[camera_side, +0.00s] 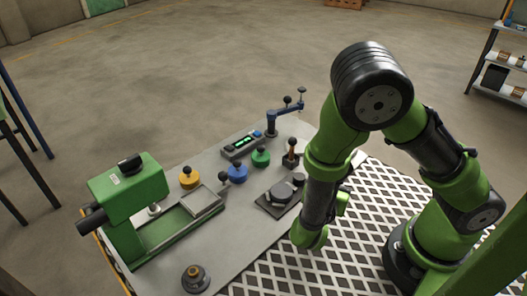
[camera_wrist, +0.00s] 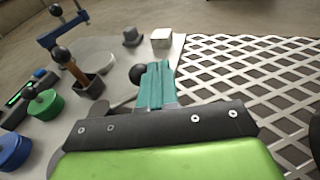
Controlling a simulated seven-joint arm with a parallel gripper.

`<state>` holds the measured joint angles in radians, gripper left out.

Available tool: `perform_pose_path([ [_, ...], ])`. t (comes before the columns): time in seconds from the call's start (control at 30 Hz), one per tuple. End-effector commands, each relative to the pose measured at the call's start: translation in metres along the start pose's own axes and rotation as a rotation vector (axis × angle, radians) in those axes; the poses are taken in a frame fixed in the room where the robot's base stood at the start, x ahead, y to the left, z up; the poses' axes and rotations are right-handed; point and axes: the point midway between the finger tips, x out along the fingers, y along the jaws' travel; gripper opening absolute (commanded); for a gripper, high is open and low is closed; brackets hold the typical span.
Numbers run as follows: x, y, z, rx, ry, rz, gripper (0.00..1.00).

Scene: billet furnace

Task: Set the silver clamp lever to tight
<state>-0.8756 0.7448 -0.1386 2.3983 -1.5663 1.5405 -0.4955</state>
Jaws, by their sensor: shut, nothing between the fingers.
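A grey disc-shaped fitting (camera_side: 280,192) on a dark plate, with a black knob (camera_side: 298,178), sits near the table's right edge in the side view. It seems to be the silver clamp, but its lever's setting cannot be read. My gripper (camera_wrist: 157,85) shows in the wrist view with its teal fingers together, empty. A black ball knob (camera_wrist: 138,73) shows directly left of the fingertips; whether they touch is unclear. In the side view the fingers are hidden by my arm, which reaches down just right of the fitting.
A brown-handled lever (camera_wrist: 75,70) in a dark box and a blue crank (camera_side: 285,108) stand farther back. Yellow (camera_side: 190,177), blue (camera_side: 237,172) and green (camera_side: 260,156) knobs stand mid-table. A green machine (camera_side: 130,200) is at left. White grating (camera_wrist: 245,80) lies right.

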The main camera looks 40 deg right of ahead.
Motion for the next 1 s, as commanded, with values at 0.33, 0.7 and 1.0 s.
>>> perform_pose_path([
  [0.33,0.023,0.002,0.004,-0.001,-0.001,-0.001,0.00],
  [0.7,0.025,0.003,0.005,-0.001,0.000,0.000,0.00],
  [1.0,0.025,0.003,0.005,-0.001,0.000,0.000,0.00],
])
